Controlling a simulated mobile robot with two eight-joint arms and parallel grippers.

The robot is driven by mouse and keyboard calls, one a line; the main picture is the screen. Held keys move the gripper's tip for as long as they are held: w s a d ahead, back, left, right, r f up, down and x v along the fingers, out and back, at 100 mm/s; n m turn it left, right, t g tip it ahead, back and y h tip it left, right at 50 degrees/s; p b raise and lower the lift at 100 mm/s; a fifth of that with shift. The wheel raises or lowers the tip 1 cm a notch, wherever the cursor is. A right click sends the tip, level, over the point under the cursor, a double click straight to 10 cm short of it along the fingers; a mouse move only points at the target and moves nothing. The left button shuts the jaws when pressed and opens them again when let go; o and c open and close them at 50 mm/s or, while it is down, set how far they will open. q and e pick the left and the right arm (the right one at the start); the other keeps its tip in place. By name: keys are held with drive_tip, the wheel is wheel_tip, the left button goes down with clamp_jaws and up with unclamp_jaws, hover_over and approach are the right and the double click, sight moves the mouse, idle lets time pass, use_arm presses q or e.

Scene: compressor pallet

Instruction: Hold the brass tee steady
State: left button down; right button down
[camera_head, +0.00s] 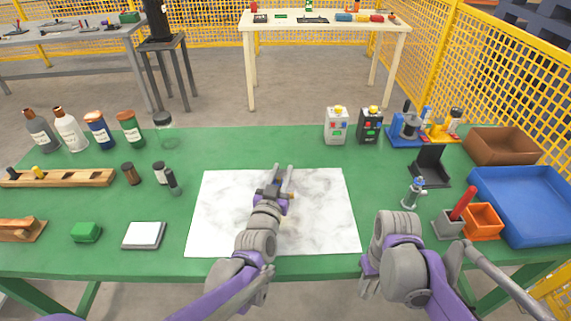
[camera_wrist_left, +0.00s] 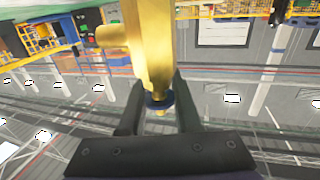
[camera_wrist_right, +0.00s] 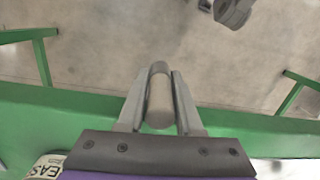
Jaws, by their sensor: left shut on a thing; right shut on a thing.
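My left gripper (camera_head: 281,172) is over the white marbled mat (camera_head: 215,215) in the head view. In the left wrist view it is shut on the brass tee (camera_wrist_left: 152,45), whose side branch points left. A dark blue ring (camera_wrist_left: 159,102) sits at the tee's near end, between the fingers. The tee shows only as a small brass patch in the head view (camera_head: 291,195). My right gripper (camera_wrist_right: 159,78) is shut on a grey cylinder (camera_wrist_right: 159,100) near the table's front edge. The cylinder's full shape is hidden, and my arm hides this gripper in the head view.
At the right are a blue tray (camera_head: 525,205), an orange bin (camera_head: 482,221), a brown box (camera_head: 502,146) and a small upright fitting (camera_head: 412,193). Bottles (camera_head: 70,128) and wooden holders (camera_head: 60,178) stand left. The green table (camera_head: 250,150) is clear behind the mat.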

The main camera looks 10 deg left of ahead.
use_arm(q)
drive_tip(key=c, duration=0.5)
unclamp_jaws()
drive_tip(key=shift+s, duration=0.1)
